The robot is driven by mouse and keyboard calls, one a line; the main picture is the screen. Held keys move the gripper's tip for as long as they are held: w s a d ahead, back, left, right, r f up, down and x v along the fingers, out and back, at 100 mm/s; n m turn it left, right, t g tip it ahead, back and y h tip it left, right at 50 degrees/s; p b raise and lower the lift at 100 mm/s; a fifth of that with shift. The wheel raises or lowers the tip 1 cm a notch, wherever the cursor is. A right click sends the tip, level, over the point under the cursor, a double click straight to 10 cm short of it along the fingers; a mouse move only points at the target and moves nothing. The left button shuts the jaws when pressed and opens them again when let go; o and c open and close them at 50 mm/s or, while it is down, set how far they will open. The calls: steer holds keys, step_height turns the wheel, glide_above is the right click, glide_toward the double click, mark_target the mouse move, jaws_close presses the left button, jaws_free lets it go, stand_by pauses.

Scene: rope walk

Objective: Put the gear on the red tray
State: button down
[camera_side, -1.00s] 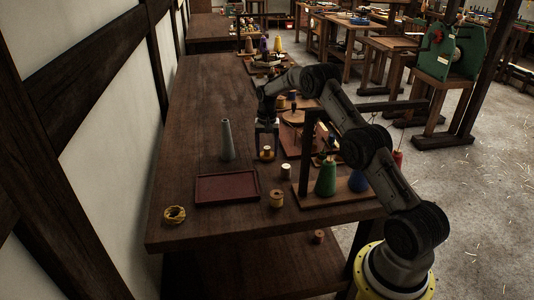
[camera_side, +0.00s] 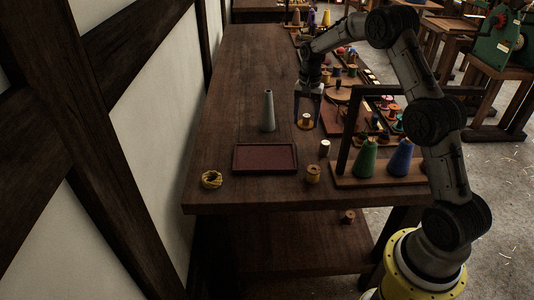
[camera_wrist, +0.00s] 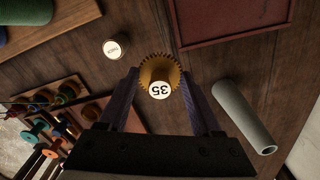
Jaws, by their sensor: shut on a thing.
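My gripper (camera_wrist: 161,82) is shut on the gear, one finger on each side; the gripper (camera_side: 307,112) also shows in the side view. The gear looks upright and close over the tabletop; the exact gap is hard to tell. The red tray (camera_side: 265,157) lies empty nearer the table's front edge, to the left of the gear; part of the tray (camera_wrist: 217,40) shows at the top of the wrist view.
A grey cone (camera_side: 268,112) stands just left of the gear, behind the tray. A small white-topped piece (camera_side: 324,147) and a wooden spool (camera_side: 313,174) stand right of the tray. A dark frame (camera_side: 352,130) with green and blue cones is further right. A yellow coil (camera_side: 211,180) lies front left.

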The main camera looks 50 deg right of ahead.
steer(key=s+a+r, duration=0.4)
steer(key=s+a, duration=0.3)
steer(key=a, duration=0.6)
steer(key=n, duration=0.2)
glide_above(265, 157)
steer(key=f, duration=0.4)
steer(key=s+f, duration=0.1)
steer(key=f, duration=0.2)
steer(key=shift+a, duration=0.2)
steer(key=shift+w+d+f, duration=0.1)
steer(key=shift+w+f, duration=0.4)
steer(key=shift+w, duration=0.05)
steer(key=shift+f, duration=1.5)
steer(key=shift+f, duration=0.1)
steer(key=shift+c, duration=0.3)
jaws_free()
steer(key=shift+f, duration=0.1)
